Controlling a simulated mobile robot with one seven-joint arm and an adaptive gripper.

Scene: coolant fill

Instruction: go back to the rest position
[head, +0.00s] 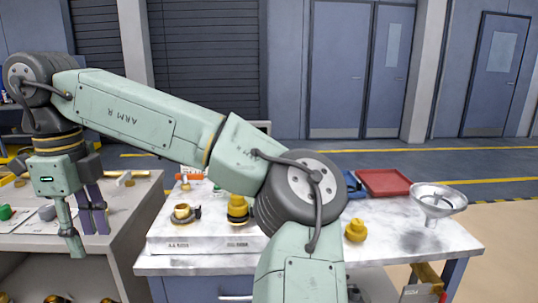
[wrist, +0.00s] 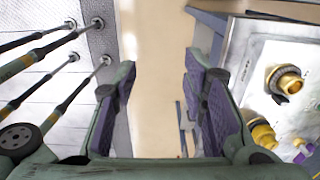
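My gripper (head: 87,238) hangs at the left end of my raised arm, pointing down in front of the left bench (head: 130,192). In the wrist view its two purple-padded fingers (wrist: 160,100) stand wide apart. Nothing is between them but a view of the floor below. My arm crosses the head view from the lower middle to the upper left and hides part of the marble-topped bench (head: 440,242).
A white panel (head: 195,247) on the marble bench bears an open brass neck (head: 182,213) and a yellow fitting (head: 237,209). A yellow cap (head: 355,230), red tray (head: 385,182) and metal funnel (head: 437,199) stand farther right. A green cap (head: 5,212) lies on the left bench.

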